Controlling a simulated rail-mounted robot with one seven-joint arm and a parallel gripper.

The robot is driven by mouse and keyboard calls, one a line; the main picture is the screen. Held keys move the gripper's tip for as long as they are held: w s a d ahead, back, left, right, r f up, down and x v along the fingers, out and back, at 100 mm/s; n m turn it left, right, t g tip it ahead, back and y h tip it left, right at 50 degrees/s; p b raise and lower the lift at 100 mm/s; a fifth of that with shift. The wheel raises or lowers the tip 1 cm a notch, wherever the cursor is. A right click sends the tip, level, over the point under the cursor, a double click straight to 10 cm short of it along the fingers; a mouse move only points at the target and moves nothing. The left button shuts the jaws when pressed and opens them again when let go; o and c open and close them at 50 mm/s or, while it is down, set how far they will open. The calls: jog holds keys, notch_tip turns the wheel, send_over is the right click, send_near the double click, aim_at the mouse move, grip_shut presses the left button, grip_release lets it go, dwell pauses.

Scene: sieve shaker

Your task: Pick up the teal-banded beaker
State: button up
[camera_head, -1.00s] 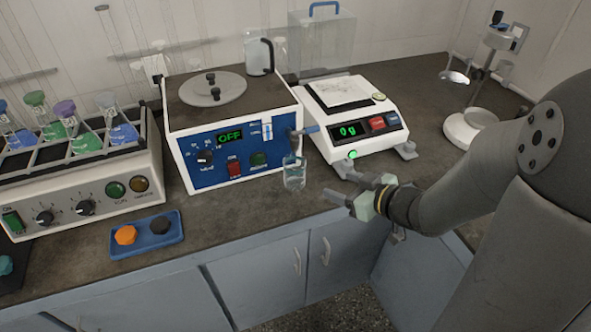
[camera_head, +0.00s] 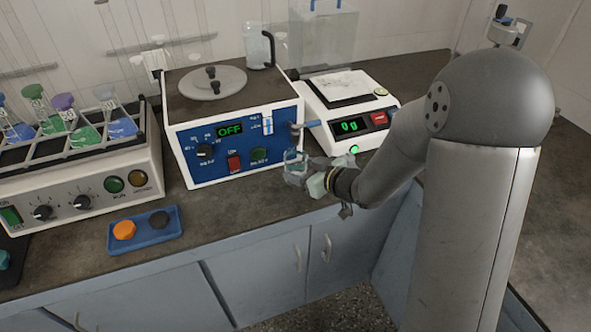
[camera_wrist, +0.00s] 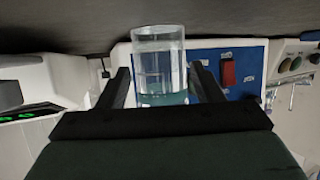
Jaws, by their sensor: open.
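The teal-banded beaker (camera_head: 293,157) is a clear glass on the bench in front of the blue-panelled unit. In the wrist view the beaker (camera_wrist: 158,62) appears upside down, with its teal band low in the picture. My gripper (camera_head: 300,170) is at the beaker, and its fingers partly cover the lower glass in the head view. In the wrist view my open gripper (camera_wrist: 160,84) has one dark finger on each side of the beaker, with gaps visible on both sides. I cannot tell how deep the beaker sits between the fingers.
A balance (camera_head: 372,122) reading 0 g is at right. A blue tray (camera_head: 145,240) with two knobs lies left. The bench's front edge is near.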

aim_at(289, 156)
jog(key=x, duration=0.3)
jog(key=shift+w+a+f, duration=0.2)
jog(key=shift+a+f, duration=0.05)
jog(key=shift+f, duration=0.05)
jog(key=c, duration=0.9)
jog(key=shift+r, duration=0.15)
jog(key=shift+r, duration=1.7)
jog(key=s+d+b, duration=0.2)
jog(key=s+d, duration=0.4)
jog(key=s+d+b, duration=0.3)
jog(key=s+d, duration=0.3)
jog(key=d, duration=0.1)
jog(key=shift+f+b, duration=0.1)
jog(key=shift+b, duration=0.25)
